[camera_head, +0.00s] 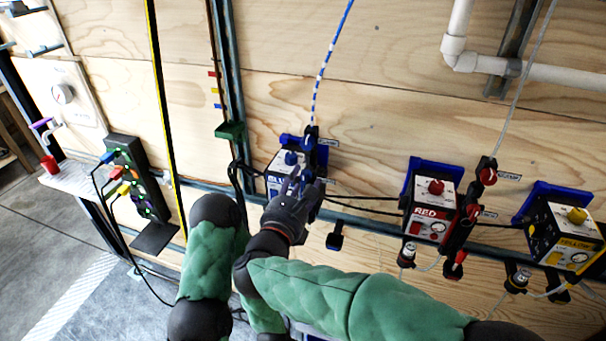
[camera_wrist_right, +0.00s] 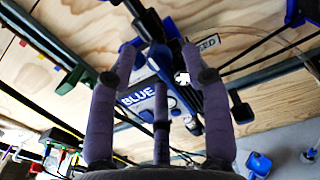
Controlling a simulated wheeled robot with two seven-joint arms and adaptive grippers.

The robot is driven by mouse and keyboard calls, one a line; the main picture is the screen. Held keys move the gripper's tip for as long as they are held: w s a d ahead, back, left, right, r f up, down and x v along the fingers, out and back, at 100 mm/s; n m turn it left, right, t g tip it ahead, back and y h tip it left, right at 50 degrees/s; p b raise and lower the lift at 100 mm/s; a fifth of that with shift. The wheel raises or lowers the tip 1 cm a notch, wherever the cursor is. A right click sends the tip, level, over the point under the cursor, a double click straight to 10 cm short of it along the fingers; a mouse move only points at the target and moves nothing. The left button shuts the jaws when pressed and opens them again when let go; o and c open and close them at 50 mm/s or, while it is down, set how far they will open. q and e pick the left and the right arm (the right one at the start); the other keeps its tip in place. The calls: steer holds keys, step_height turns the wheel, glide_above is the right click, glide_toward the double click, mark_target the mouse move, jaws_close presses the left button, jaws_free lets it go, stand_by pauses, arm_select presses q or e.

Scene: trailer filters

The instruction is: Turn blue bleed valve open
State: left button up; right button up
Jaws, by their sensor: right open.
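The blue unit (camera_head: 276,172) is a white-faced box with a blue knob (camera_head: 291,158) on the wooden wall. Its "BLUE" label (camera_wrist_right: 138,98) shows in the right wrist view. A dark valve assembly stands at its right side, with a blue-striped hose (camera_head: 319,85) running up from it. My right gripper (camera_head: 300,181) is open in front of the assembly's lower part and hides much of it. In the right wrist view its fingers (camera_wrist_right: 160,62) are spread around a dark fitting with a white piece (camera_wrist_right: 182,78). I cannot tell whether they touch it. My left gripper is not in view.
A red unit (camera_head: 431,208) with red valves (camera_head: 487,176) and a yellow unit (camera_head: 568,236) stand to the right. Black cables cross between the blue and red units. A power strip (camera_head: 138,177) with coloured plugs hangs at the left. A white pipe (camera_head: 540,72) runs at the upper right.

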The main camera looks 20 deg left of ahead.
steer(key=shift+w, duration=0.6)
jaws_close()
steer(key=shift+f, duration=0.1)
